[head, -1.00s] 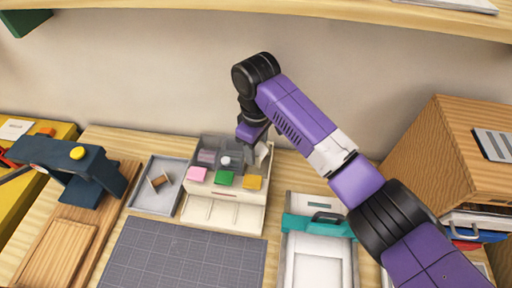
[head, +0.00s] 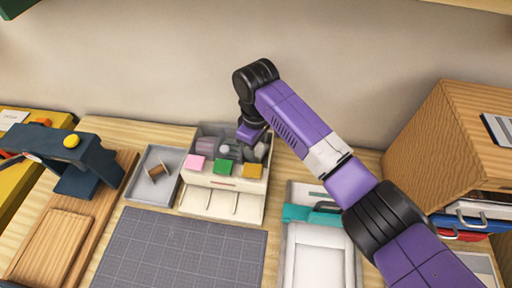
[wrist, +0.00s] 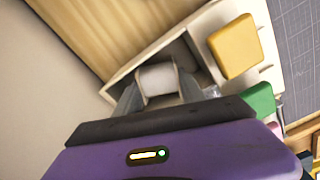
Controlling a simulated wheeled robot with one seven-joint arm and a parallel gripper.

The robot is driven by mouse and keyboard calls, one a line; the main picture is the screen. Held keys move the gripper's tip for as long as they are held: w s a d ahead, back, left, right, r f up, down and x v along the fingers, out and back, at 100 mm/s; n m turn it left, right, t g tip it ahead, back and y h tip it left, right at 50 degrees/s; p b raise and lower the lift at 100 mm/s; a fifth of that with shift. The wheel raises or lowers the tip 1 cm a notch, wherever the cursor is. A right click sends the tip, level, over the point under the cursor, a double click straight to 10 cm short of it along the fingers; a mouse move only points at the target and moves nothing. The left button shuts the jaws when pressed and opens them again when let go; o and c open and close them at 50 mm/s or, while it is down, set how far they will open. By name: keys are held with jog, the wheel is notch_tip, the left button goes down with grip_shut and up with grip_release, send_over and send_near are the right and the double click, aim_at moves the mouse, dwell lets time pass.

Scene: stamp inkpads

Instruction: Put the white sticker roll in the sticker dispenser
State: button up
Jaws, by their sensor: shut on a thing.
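The sticker dispenser (head: 222,203) is a cream box with open bays along its back and pink, green and yellow pads on its front ledge. The white sticker roll (wrist: 158,78) shows in the wrist view between the fingers of my gripper (wrist: 160,92), inside or just over the end bay beside the yellow pad. My gripper is shut on the roll. In the head view the roll (head: 261,150) shows at the dispenser's back right corner, partly behind my wrist. I cannot tell whether it touches the bay floor.
A grey tray (head: 140,191) with a small brown item stands left of the dispenser. A grey cutting mat (head: 180,255) lies in front. A teal-and-white device (head: 318,262) stands right, and the wall is close behind.

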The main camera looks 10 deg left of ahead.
jog(key=o, duration=1.4)
jog(key=shift+o, duration=0.2)
jog(key=shift+r, duration=0.15)
jog(key=shift+r+p, duration=4.2)
jog(key=shift+r, duration=0.25)
jog(key=shift+f, duration=0.1)
